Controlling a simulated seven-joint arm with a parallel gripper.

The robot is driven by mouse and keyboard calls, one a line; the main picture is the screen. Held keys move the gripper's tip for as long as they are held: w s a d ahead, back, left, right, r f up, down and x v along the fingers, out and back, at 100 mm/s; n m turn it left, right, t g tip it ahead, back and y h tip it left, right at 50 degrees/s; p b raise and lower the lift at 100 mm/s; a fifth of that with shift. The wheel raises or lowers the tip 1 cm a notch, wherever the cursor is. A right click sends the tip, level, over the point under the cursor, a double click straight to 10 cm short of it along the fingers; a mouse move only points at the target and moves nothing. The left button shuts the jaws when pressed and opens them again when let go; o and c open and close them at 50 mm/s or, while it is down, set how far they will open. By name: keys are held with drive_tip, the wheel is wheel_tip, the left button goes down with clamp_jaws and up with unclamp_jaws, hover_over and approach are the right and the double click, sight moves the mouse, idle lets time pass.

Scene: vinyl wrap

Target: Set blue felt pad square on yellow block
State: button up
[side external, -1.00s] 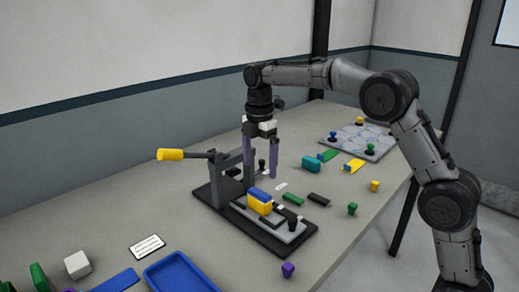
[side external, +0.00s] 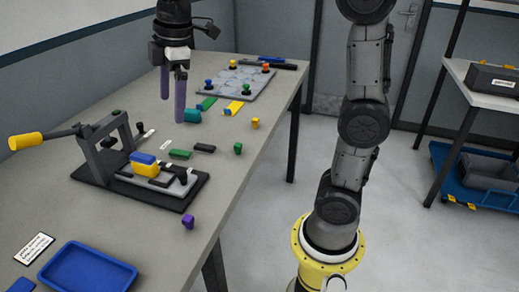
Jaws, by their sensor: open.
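The yellow block (side external: 146,170) sits on the grey plate of the black clamp fixture (side external: 187,195). The blue felt pad (side external: 142,157) lies on top of the block, roughly along its length. At this size I cannot tell whether its edges line up exactly with the block. My gripper (side external: 172,110) has two purple fingers pointing down, spread apart with nothing between them. It is above and behind the fixture, up and to the right of the block in the picture, clear of block and pad.
The clamp's yellow handle (side external: 26,141) sticks out left. A teal block (side external: 192,116), green block (side external: 180,154), black block (side external: 204,148) and purple block (side external: 188,222) lie around the fixture. A blue tray (side external: 88,268) is at the front. A grey board with colored knobs (side external: 232,83) is at the back.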

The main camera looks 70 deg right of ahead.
drive_tip(key=s+f+m+t, duration=0.1)
drive_tip(key=s+f+m, duration=0.3)
drive_tip(key=s, duration=0.5)
drive_tip(key=s+f+m+t, duration=0.2)
drive_tip(key=s+f+m, duration=0.2)
drive_tip(key=s, duration=0.6)
drive_tip(key=shift+s+a+f+m, duration=0.2)
drive_tip(key=shift+s+f+m, duration=0.15)
drive_tip(key=shift+m, duration=0.85)
